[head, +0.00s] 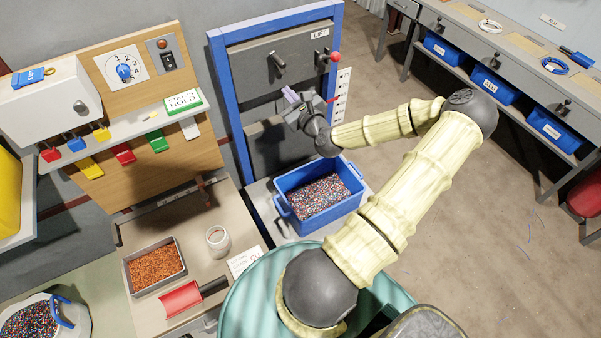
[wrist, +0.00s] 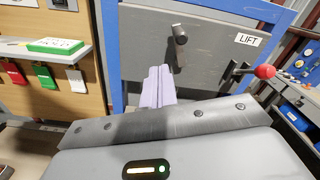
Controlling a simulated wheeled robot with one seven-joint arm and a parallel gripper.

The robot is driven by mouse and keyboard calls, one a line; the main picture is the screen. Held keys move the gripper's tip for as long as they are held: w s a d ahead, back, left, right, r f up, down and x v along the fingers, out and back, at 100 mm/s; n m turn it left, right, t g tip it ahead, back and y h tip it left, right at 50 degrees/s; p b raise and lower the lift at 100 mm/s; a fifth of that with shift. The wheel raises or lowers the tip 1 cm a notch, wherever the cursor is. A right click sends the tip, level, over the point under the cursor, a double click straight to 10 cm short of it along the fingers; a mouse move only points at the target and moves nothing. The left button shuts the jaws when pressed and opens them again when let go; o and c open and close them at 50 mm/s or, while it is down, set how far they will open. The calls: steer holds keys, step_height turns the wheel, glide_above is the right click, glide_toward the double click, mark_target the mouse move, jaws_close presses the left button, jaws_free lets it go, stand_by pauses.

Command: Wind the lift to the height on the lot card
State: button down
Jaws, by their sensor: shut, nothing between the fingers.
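The lift (head: 275,90) is a blue frame with a grey panel labelled LIFT. A dark crank handle (head: 277,63) is on the panel; it also shows in the wrist view (wrist: 180,44). A lever with a red knob (head: 334,57) is at the panel's right; the knob is also at the right in the wrist view (wrist: 264,72). A white scale strip (head: 342,94) with red marks runs down the right post. My gripper (head: 291,97) is shut and empty in front of the panel, below the crank and apart from it. Its pale fingers (wrist: 157,88) point at the panel.
A blue bin of mixed granules (head: 282,206) stands at the lift's foot. A card (head: 245,261) lies nearby. The floor (head: 430,240) at right is mostly clear.

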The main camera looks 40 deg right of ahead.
mark_target(283, 68)
steer(key=shift+w, duration=0.1)
steer(key=b+x, duration=0.1)
steer(key=x, duration=0.8)
stand_by(0.3)
steer(key=shift+a, duration=0.1)
stand_by(0.9)
steer(key=shift+f, duration=0.1)
stand_by(0.8)
steer(key=shift+b, duration=2.65)
